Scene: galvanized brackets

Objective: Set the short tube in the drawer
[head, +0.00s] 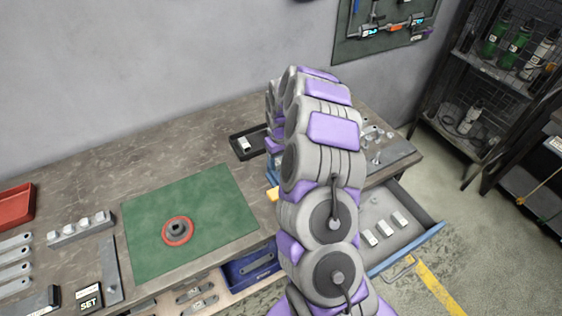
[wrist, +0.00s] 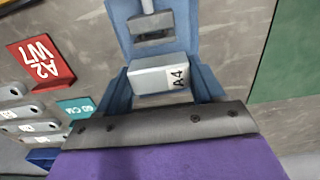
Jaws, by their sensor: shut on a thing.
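In the wrist view my gripper (wrist: 163,88) is shut on a short, boxy grey piece with a white A4 label, which looks like the short tube (wrist: 150,76). Blue parts flank it on both sides. Its underside is hidden. In the head view my own arm hides my gripper and the held piece.
A black tray (head: 236,150) with a small labelled piece sits on the bench, left of my arm. A green mat (head: 150,225) carries a red ring (head: 178,242). Grey brackets (head: 15,270) lie at far left. A red sign (wrist: 40,62) and teal sign (wrist: 76,109) show in the wrist view.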

